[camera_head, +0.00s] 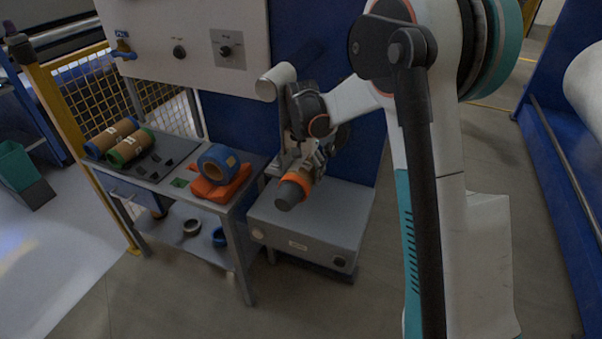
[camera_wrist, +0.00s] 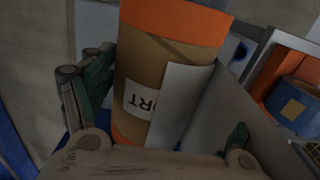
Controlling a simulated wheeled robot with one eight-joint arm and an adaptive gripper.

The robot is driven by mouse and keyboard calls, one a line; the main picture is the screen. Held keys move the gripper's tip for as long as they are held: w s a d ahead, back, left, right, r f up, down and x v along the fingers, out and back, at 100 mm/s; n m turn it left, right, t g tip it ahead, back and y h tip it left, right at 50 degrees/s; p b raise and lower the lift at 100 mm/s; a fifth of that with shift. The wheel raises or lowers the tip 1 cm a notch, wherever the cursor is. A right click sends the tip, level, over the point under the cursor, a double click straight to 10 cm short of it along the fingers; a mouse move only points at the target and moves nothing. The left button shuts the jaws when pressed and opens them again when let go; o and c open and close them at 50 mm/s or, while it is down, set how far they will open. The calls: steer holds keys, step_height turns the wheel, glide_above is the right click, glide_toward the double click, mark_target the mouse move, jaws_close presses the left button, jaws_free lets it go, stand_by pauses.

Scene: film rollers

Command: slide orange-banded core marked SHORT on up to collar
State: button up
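The orange-banded core (camera_head: 299,182) is at my gripper (camera_head: 315,160), above the grey cabinet. In the wrist view the brown core (camera_wrist: 150,70) has orange bands at both ends and a white label reading "RT", upside down. The rest of the label is hidden by a light grey panel. A dark grey round end (camera_head: 289,196) shows at the orange band's near side. The core lies between my gripper's fingers (camera_wrist: 165,110). The left finger is close beside it. The right finger is partly hidden, so grip contact is unclear. The collar cannot be made out.
A grey cabinet (camera_head: 310,225) stands below. The bench at left (camera_head: 170,190) holds a green-banded core (camera_head: 130,147), another brown core (camera_head: 110,137) and a blue roll (camera_head: 218,164) on an orange thing (camera_head: 222,188). A white roller (camera_head: 275,82) is above. A blue panel (camera_head: 240,115) stands behind.

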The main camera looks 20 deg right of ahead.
stand_by(0.4)
step_height(320, 180, up, 11)
steer(key=shift+r, duration=0.2)
steer(key=shift+s+r, duration=0.2)
steer(key=shift+r, duration=0.25)
steer(key=s+r+n+t+b, duration=0.1)
steer(key=s+r+n+t, duration=0.15)
steer(key=s, duration=0.55)
steer(key=s+r+n+t, duration=0.1)
steer(key=s+r, duration=0.2)
steer(key=s, duration=0.4)
steer(key=s+f+n+t, duration=0.2)
steer(key=s, duration=0.5)
steer(key=s+f+n+t+b, duration=0.1)
steer(key=s+f+n, duration=0.1)
steer(key=s, duration=0.6)
steer(key=shift+d+f+t, duration=0.2)
steer(key=shift+f+t, duration=0.15)
steer(key=shift+f, duration=0.15)
